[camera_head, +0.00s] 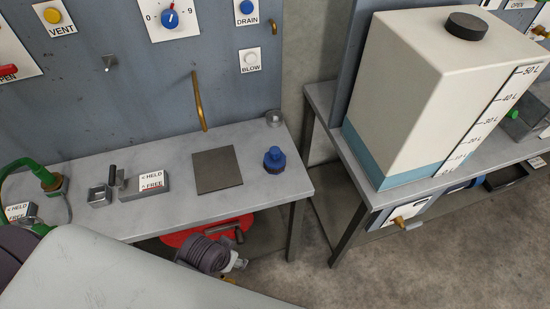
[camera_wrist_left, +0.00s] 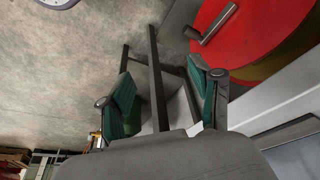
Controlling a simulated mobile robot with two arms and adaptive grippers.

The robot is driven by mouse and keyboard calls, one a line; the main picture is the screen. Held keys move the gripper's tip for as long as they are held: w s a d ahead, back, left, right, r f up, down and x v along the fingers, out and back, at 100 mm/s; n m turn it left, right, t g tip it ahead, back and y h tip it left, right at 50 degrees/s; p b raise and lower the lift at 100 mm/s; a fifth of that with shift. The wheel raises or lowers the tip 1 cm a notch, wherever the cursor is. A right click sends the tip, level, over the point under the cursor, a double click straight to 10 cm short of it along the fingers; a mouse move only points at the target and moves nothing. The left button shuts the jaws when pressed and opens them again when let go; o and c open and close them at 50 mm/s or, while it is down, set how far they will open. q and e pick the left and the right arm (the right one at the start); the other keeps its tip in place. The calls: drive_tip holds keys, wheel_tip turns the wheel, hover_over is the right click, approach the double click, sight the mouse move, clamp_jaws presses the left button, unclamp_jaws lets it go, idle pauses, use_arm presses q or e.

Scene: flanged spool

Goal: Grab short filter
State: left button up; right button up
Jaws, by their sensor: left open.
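The short filter is probably the small blue-topped piece with a dark base (camera_head: 274,160), standing upright near the right end of the left bench's top. It is not seen in the left wrist view. My left gripper (camera_wrist_left: 163,88) is open, its two green-padded fingers apart with nothing held between them. Beyond the fingers are bench frame bars and the floor. In the head view I cannot clearly make out the left gripper's fingers. My right gripper is not in view.
On the bench (camera_head: 116,222) lie a dark square plate (camera_head: 216,170), a small metal cup (camera_head: 273,118) and a FREE/HELD block (camera_head: 146,185). A red disc (camera_head: 179,239) with a handle is under the bench; the wrist view shows it too (camera_wrist_left: 245,42). A white tank (camera_head: 420,85) stands right.

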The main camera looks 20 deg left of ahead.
use_arm(q)
wheel_tip(320, 180, up, 7)
drive_tip(key=w+t, duration=0.2)
drive_tip(key=w, duration=0.1)
drive_tip(key=m+t+h+p, duration=0.1)
drive_tip(key=t+h, duration=0.2)
drive_tip(key=t, duration=0.5)
approach(272, 154)
drive_tip(key=x, duration=0.6)
drive_tip(key=shift+w+f+p, duration=0.15)
drive_tip(key=shift+f+p, duration=0.15)
drive_tip(key=shift+p, duration=0.1)
drive_tip(key=shift+w, duration=0.4)
drive_tip(key=shift+g, duration=0.3)
drive_tip(key=shift+p+x, duration=0.55)
drive_tip(key=shift+x, duration=1.85)
drive_tip(key=shift+d+r, duration=0.1)
drive_tip(key=shift+s, duration=0.1)
drive_tip(key=shift+c, duration=0.2)
